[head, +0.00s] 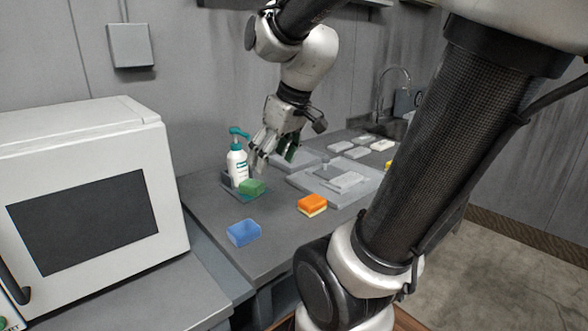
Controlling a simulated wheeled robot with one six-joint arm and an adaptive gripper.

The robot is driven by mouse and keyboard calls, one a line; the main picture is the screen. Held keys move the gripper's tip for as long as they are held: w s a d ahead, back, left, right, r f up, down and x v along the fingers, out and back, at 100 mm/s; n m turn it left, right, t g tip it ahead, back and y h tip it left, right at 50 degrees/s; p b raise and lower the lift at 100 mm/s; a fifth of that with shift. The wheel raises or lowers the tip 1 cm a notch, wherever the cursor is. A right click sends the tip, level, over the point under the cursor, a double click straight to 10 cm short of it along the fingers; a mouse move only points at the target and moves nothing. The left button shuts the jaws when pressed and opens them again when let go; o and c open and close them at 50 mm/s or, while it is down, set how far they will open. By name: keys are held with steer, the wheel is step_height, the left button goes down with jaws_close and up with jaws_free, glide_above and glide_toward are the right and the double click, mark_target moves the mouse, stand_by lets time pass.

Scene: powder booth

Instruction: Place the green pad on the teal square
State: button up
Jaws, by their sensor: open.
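The green pad (252,187) lies near the back left of the grey counter, just in front of a white soap bottle. A thin teal edge, which looks like the teal square (240,196), shows under and beside the pad. The pad covers much of it, so I cannot tell how well the pad is centred. My gripper (273,158) is open, pointing down, above and to the right of the pad. It looks empty and apart from the pad, though its exact height is hard to tell.
The soap bottle (237,165) with a teal pump stands close left of my gripper. A blue sponge (243,233) and an orange sponge (312,205) lie nearer the front. A grey tray (345,197) is to the right. A white microwave (90,200) stands at left.

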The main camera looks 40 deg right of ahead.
steer(key=s+m+h, duration=0.1)
steer(key=s+m, duration=0.1)
steer(key=s, duration=0.6)
steer(key=shift+s+f, duration=0.15)
steer(key=shift+s, duration=0.15)
